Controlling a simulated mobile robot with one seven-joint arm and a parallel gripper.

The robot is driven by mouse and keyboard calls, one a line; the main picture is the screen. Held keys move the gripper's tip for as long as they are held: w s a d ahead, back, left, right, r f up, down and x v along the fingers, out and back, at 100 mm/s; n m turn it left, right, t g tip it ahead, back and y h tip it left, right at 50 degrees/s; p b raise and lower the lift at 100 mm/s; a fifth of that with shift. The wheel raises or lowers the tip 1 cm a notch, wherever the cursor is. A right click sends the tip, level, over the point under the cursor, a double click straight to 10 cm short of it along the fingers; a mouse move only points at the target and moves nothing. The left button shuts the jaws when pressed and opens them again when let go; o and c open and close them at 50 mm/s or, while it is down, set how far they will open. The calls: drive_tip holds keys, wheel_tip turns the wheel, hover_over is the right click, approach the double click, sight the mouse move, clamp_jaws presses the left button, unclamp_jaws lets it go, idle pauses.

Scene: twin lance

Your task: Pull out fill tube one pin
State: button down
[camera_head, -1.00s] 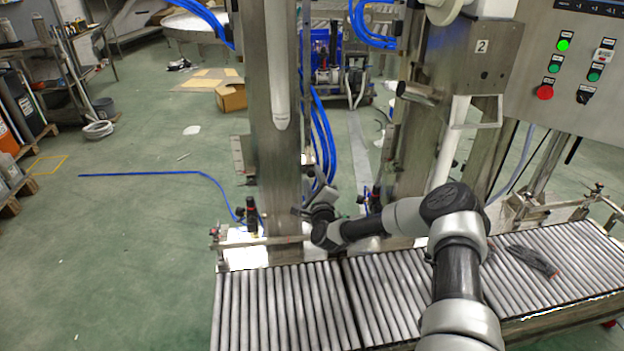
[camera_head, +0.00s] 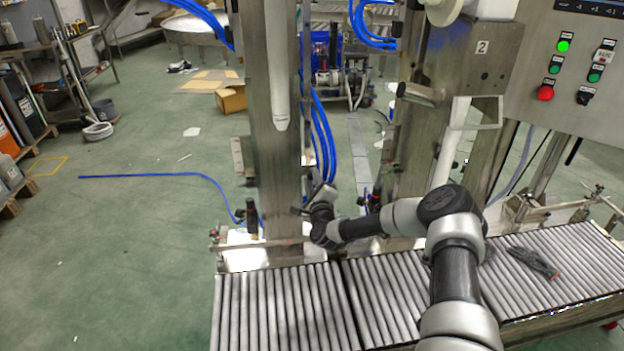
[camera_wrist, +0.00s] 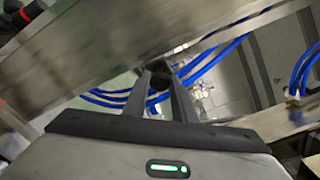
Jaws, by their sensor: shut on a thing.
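My gripper (camera_wrist: 157,90) shows in the wrist view with its two fingers close together. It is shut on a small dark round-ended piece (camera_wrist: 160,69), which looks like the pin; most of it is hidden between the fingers. In the head view my gripper (camera_head: 308,209) is at the right side of the left steel column (camera_head: 272,180), low down above the conveyor. The pin cannot be made out there. A pale fill tube (camera_head: 278,65) hangs upright along the front of this column.
A roller conveyor (camera_head: 290,310) runs below my arm, with a dark glove (camera_head: 533,262) on its right part. Blue hoses (camera_head: 325,140) hang close behind my gripper. A second column marked 2 (camera_head: 482,47) and a control panel (camera_head: 570,75) stand to the right.

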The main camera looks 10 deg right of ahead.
drive_tip(key=shift+s+f, duration=0.1)
drive_tip(key=shift+s, duration=0.7)
drive_tip(key=c, duration=1.5)
unclamp_jaws()
drive_tip(key=shift+s, duration=0.1)
drive_tip(key=shift+o, duration=0.2)
drive_tip(key=s+p, duration=0.1)
drive_tip(key=s, duration=1.6)
drive_tip(key=shift+s+p, duration=0.2)
drive_tip(key=shift+p, duration=0.15)
